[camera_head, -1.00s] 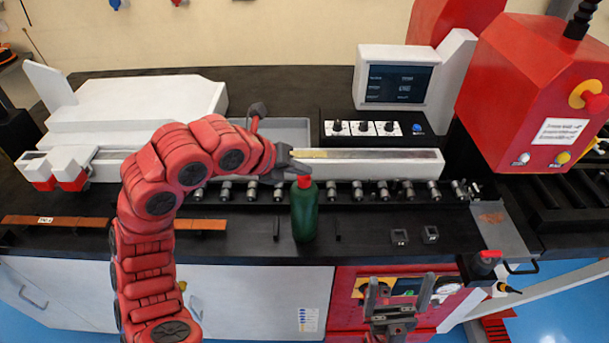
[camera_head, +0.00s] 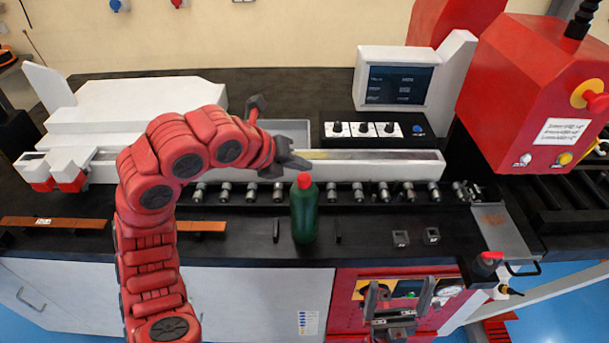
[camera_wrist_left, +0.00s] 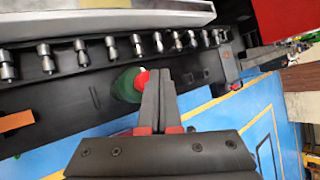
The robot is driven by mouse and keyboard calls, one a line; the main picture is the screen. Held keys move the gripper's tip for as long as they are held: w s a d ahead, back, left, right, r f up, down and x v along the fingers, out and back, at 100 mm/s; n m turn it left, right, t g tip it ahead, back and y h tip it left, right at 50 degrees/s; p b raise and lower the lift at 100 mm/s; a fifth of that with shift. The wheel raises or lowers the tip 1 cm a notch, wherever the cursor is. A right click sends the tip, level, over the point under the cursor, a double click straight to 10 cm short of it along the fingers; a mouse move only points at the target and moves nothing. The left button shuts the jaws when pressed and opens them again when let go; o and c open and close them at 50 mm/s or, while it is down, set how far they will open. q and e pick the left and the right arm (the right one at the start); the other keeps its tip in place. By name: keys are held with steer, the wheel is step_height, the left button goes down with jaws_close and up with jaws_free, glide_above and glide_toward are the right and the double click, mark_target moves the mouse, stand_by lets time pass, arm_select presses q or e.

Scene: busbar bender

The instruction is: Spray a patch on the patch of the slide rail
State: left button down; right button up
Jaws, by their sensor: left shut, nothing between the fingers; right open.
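The slide rail (camera_head: 385,162) is a long pale bar behind a row of metal rollers. A green bottle (camera_head: 304,215) with a red cap stands upright in front of the rail. My left gripper (camera_head: 303,161) is shut and empty, behind and above the bottle, by the patch; I cannot tell if it touches the rail. In the left wrist view its closed fingers (camera_wrist_left: 160,88) are beside the bottle's red cap (camera_wrist_left: 142,79). My right gripper (camera_head: 397,292) is open and empty at the bottom, in front of the bench.
A monitor (camera_head: 398,84) and a knob panel (camera_head: 365,130) stand behind the rail. A red machine head (camera_head: 525,90) hangs at the right. Copper bars (camera_head: 60,222) lie at the left. Small dark blocks (camera_head: 401,238) lie right of the bottle on the black bench.

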mark_target(301, 180)
arm_select(q)
steer(key=shift+r, duration=0.1)
steer(key=shift+r, duration=0.3)
step_height(301, 180, up, 5)
steer(key=p, duration=0.3)
steer(key=shift+r+p, duration=0.1)
steer(key=shift+p, duration=0.25)
